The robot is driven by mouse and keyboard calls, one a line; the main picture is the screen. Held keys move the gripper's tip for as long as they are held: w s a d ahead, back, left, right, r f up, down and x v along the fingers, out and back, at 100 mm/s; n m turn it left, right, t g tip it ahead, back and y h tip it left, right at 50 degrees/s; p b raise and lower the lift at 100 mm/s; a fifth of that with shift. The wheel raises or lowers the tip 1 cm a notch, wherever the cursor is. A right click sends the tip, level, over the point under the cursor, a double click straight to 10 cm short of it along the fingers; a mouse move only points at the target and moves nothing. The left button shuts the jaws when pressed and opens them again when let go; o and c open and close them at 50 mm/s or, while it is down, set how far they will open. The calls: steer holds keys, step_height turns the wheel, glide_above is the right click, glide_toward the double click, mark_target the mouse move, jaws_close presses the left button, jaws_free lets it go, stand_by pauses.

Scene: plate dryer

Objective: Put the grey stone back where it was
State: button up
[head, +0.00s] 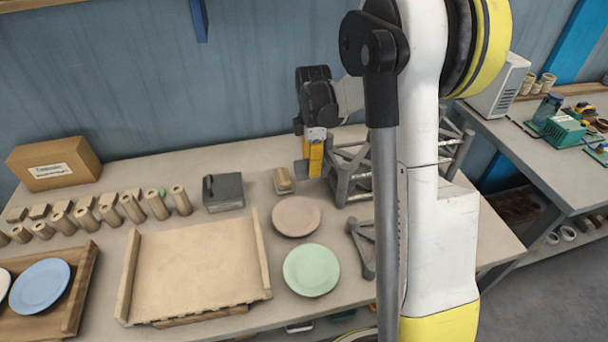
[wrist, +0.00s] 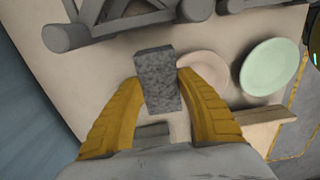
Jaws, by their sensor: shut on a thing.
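My gripper (head: 314,163) has yellow fingers and hangs over the back of the table, left of a grey metal truss frame. It is shut on the grey stone, a speckled dark block (wrist: 157,80). In the wrist view the stone sits between the two yellow fingers (wrist: 162,95) and sticks out past their tips. In the head view a grey side of the stone (head: 301,169) shows left of the fingers. I cannot tell exactly how high it is above the table. A small wooden block (head: 284,181) is just left of the gripper.
The truss frame (head: 352,180) stands close on the right. A pink plate (head: 296,217) and a green plate (head: 311,270) lie in front. A dark grey box (head: 223,192), a wooden tray (head: 195,262) and several wooden cylinders (head: 131,208) are to the left.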

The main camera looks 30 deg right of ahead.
steer(key=shift+w+d+f+b, duration=0.3)
steer(key=shift+w+f+b, duration=0.35)
steer(key=shift+w+f, duration=0.7)
steer(key=shift+w+d+f+b, duration=0.35)
steer(key=shift+w+f+b, duration=0.25)
steer(key=shift+w+f, duration=0.75)
steer(key=shift+w+d+f+b, duration=0.3)
steer(key=shift+w+f+b, duration=0.35)
steer(key=shift+w+f, duration=0.7)
steer(key=shift+s+f, duration=0.25)
steer(key=shift+s, duration=0.1)
steer(key=shift+f+b, duration=0.3)
steer(key=shift+f, duration=0.1)
steer(key=o, duration=1.3)
